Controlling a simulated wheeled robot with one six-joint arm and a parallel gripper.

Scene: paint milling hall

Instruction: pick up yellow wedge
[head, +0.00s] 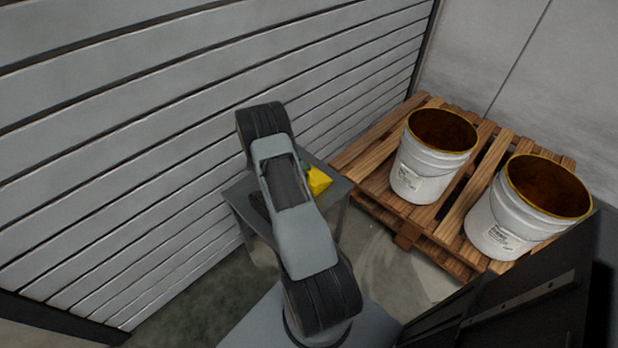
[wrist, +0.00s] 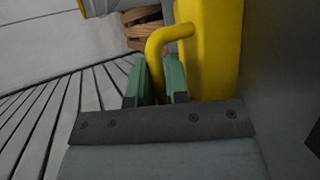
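The yellow wedge (head: 319,181) shows in the head view beside my arm, at the small grey table; my arm hides part of it. In the wrist view the wedge (wrist: 213,60) is a tall yellow body with a bent bar handle on its left side. My gripper (wrist: 157,80) has green fingers, one on each side of the handle's bar. The fingers look shut on the bar, with no clear gap beside it. I cannot tell whether the wedge is lifted off the table.
The small grey table (head: 334,186) stands close to a slatted grey wall (head: 120,140). To the right, a wooden pallet (head: 375,160) carries two white buckets, one (head: 425,178) nearer the wall and one (head: 500,225) to its right. A dark panel (head: 500,310) is at the lower right.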

